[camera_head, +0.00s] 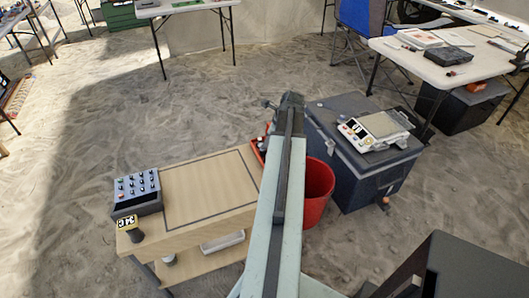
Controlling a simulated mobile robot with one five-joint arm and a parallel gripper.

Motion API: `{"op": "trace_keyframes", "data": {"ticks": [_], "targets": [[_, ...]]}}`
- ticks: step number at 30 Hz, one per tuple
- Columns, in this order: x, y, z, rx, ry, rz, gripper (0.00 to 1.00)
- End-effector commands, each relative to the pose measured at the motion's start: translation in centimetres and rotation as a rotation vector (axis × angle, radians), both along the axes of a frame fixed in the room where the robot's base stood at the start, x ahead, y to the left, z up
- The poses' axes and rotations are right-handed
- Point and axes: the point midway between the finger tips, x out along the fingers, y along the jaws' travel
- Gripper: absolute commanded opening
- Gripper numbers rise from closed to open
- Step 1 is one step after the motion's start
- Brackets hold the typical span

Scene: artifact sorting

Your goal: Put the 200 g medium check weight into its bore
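I cannot pick out the 200 g medium check weight or its bore. A red tray (256,147) at the right end of the wooden bench shows only in part; my arm covers the rest, and small grey shapes there are too small to name. A dark box with several knob-like pieces (137,189) stands on the left end of the bench. My arm runs up the middle of the view, over the bench's right end. My gripper's fingers do not show, so its hold is hidden.
The wooden bench top (208,190) is bare inside its dark outline. A red bucket (318,180) stands right of my arm, next to a dark crate (350,155) bearing a scale-like device (378,127). Sandy floor lies open behind.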

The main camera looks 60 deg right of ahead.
Motion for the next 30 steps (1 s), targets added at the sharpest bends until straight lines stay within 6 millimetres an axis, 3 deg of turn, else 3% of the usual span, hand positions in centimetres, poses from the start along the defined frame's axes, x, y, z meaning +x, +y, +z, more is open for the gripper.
{"op": "trace_keyframes", "data": {"ticks": [1, 7, 15, 22, 27, 30], "targets": [[0.3, -0.1, -1.2, 0.000, 0.000, 0.001, 0.39], [0.7, -0.2, -1.6, 0.000, 0.001, 0.002, 0.39], [2.9, -0.6, -5.7, -0.001, 0.001, 0.003, 0.39], [3.0, -0.6, -5.4, -0.001, 0.001, 0.002, 0.39], [3.0, -0.6, -5.4, -0.001, 0.001, 0.002, 0.00], [3.0, -0.6, -5.3, -0.001, 0.001, 0.002, 0.00]]}}
